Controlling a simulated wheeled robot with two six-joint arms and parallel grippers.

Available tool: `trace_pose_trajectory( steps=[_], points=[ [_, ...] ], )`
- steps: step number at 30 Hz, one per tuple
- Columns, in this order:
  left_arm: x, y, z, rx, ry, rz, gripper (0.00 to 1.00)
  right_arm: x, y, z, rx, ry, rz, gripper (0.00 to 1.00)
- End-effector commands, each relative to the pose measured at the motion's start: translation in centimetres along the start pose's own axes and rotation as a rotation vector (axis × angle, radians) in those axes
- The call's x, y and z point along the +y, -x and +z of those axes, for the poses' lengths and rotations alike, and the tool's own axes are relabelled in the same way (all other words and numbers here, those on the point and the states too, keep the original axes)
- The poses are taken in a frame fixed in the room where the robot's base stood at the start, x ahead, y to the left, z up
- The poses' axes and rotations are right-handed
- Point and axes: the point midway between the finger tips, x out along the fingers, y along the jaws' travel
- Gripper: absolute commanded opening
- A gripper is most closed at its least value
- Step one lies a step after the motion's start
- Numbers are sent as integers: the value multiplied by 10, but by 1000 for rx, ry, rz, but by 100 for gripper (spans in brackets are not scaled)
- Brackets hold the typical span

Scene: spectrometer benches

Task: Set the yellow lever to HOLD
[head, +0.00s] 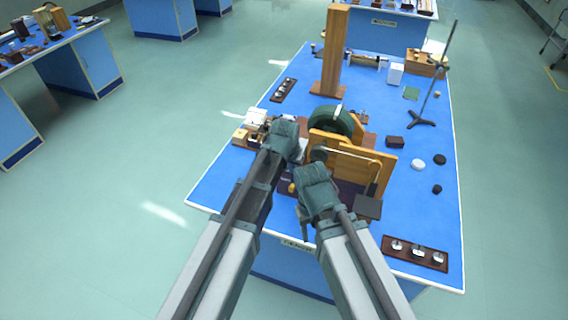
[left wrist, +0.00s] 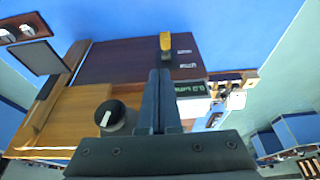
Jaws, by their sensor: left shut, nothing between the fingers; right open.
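The yellow lever (left wrist: 165,42) stands on a dark panel (left wrist: 120,60), next to two small white labels, in the left wrist view. In the head view a small yellow spot between my arms looks like the lever (head: 292,187), partly hidden. My left gripper (left wrist: 160,73) is shut and empty; its fingertips appear just short of the lever in the picture, and I cannot tell whether they touch it. In the head view my left gripper (head: 286,140) is over the wooden apparatus. My right gripper (head: 316,188) is lower, at its front; its fingertips are hard to make out.
The wooden apparatus (head: 352,165) has an upright board and a green wheel (head: 333,120) behind. A black knob with a white mark (left wrist: 112,115) is close to my left fingers. A tray with metal pieces (head: 415,252) lies front right. The bench's left front is clear.

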Motion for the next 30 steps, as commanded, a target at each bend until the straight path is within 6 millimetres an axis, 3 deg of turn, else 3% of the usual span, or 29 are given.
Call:
trace_pose_trajectory(
  steps=[1,5,18,23,30],
  points=[
    [-1,7,-11,10,1,2,0,1,10,1,0,-1,0,50],
    [-2,10,-20,26,3,4,0,1,14,1,0,-1,0,50],
    [-3,8,-20,30,3,4,0,1,12,1,0,-1,0,50],
    [-3,2,-20,30,3,4,0,1,6,0,0,-1,0,50],
    [-3,-23,-20,30,3,4,0,-2,-17,-1,1,-3,0,50]
  ],
)
